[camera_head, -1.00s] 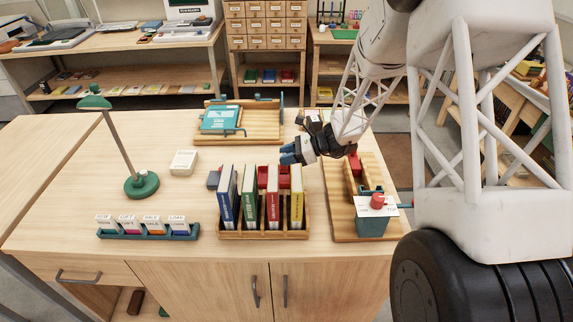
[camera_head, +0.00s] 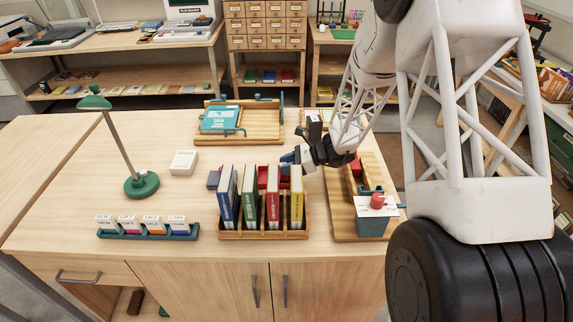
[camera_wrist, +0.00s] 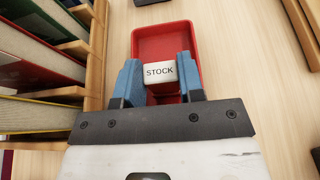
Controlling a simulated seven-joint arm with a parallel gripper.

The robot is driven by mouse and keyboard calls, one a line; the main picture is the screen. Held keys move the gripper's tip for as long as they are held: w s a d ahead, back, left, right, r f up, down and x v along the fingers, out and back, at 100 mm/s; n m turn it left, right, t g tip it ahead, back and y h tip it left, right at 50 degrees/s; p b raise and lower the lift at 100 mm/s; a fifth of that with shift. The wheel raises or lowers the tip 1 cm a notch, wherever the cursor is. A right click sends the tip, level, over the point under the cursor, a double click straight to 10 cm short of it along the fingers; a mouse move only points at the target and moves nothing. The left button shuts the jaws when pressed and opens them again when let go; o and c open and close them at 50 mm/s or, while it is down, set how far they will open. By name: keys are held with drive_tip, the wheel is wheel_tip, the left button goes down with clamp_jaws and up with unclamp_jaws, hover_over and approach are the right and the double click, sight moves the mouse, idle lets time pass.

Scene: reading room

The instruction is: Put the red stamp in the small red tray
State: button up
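My gripper (camera_wrist: 161,78) has blue fingertips on both sides of a stamp (camera_wrist: 160,72) and appears shut on it. In the head view my gripper (camera_head: 291,160) is low at the tray (camera_head: 263,177), which is partly hidden behind the books. The stamp is not clearly visible there.
A wooden book rack (camera_head: 262,234) with several upright books stands close in front of the tray. A dark block (camera_head: 214,180) lies left of it. A wooden stand (camera_head: 343,225) with red items is at the right.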

drive_tip(key=o, duration=0.4)
drive_tip(key=shift+o, duration=0.2)
drive_tip(key=shift+r, duration=0.15)
drive_tip(key=v, duration=1.2)
idle(0.5)
